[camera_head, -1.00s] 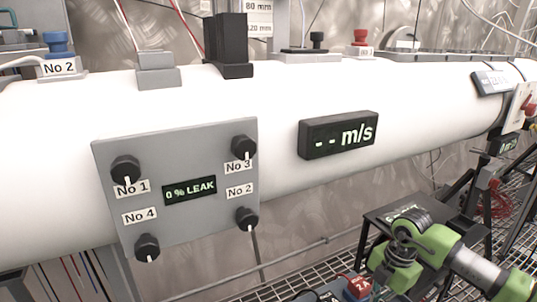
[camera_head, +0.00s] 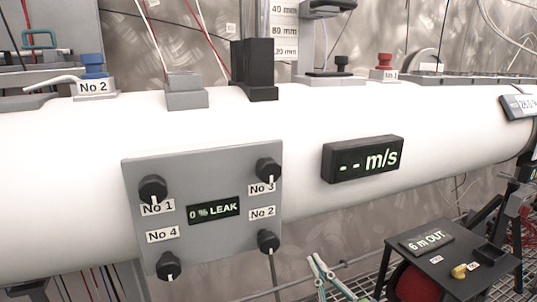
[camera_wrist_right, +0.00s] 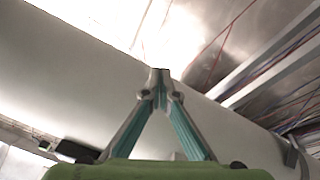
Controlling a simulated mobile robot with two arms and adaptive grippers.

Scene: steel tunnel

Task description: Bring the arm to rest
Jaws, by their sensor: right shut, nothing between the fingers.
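My right gripper (camera_head: 316,262) shows at the bottom of the head view, its thin grey and teal fingers pointing up below the white pipe. In the right wrist view the fingers (camera_wrist_right: 160,76) meet at their tips in a narrow peak, shut with nothing between them. The pipe fills much of the background there. In the head view the gripper stands right of the grey leak panel (camera_head: 205,245), apart from it in the picture. The rest of the right arm is out of the head view. My left gripper is not in view.
The white pipe (camera_head: 60,190) crosses the head view, with the black m/s display (camera_head: 362,160) on it. A black table (camera_head: 440,285) at lower right carries a "6 m OUT" display (camera_head: 426,242) and a yellow piece (camera_head: 459,271).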

